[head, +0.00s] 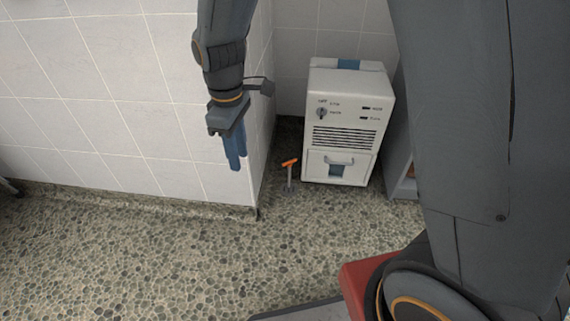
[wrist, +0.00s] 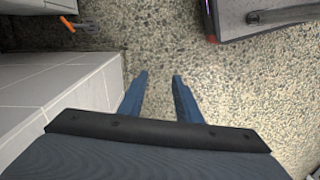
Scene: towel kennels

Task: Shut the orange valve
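The orange valve handle (head: 290,162) sits on a short grey stem rising from the floor, just left of the white machine and near the tiled wall corner. In the wrist view the orange handle (wrist: 67,24) shows small at the top left, beyond the wall's edge. My gripper (head: 236,168) hangs pointing down, left of the valve and above it in the head view, in front of the tiled wall. In the wrist view its two blue fingers (wrist: 158,75) are apart with only floor between them. It touches nothing that I can see.
A white boxy machine (head: 347,125) with a dial, vents and drawer stands right of the valve. A tiled wall (head: 120,100) juts out on the left, its corner close to the valve. A grey panel (head: 404,165) stands right of the machine.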

